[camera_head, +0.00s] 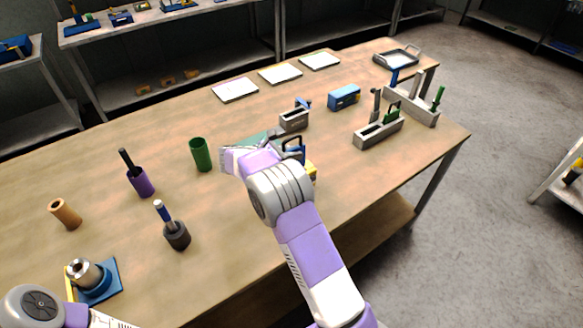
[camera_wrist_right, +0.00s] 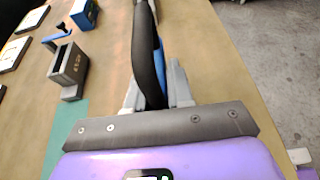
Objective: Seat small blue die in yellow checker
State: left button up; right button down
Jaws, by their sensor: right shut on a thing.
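My right gripper (camera_wrist_right: 154,92) is shut on a black-and-blue handled piece (camera_wrist_right: 143,45), seen between its fingers in the right wrist view. This piece looks like the small blue die, but its lower end is hidden. In the head view its dark and blue handle (camera_head: 294,145) shows just beyond my right wrist. A yellow block (camera_head: 312,173), which looks like the yellow checker, shows partly behind my right arm, close to the held piece. I cannot tell whether the two touch. My left gripper is out of view.
A grey slotted block (camera_head: 293,120) and a blue box (camera_head: 344,97) stand beyond my right gripper. Grey holders (camera_head: 378,134) with upright handles stand to the right. A green cup (camera_head: 200,154) and a purple holder (camera_head: 141,184) stand left. The table's near edge is close.

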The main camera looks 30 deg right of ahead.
aim_at(304, 163)
notch_tip(304, 163, down, 5)
jog(key=shift+r+b, duration=0.1)
jog(key=shift+b, duration=0.25)
jog(key=shift+r, duration=0.1)
jog(key=c, duration=1.4)
grip_release()
jog(key=shift+f, duration=0.25)
jog(key=shift+c, duration=0.2)
jog(key=o, duration=0.4)
jog(key=shift+o, duration=0.2)
jog(key=shift+r, duration=0.25)
jog(key=p+v, duration=0.1)
jog(key=v, duration=1.1)
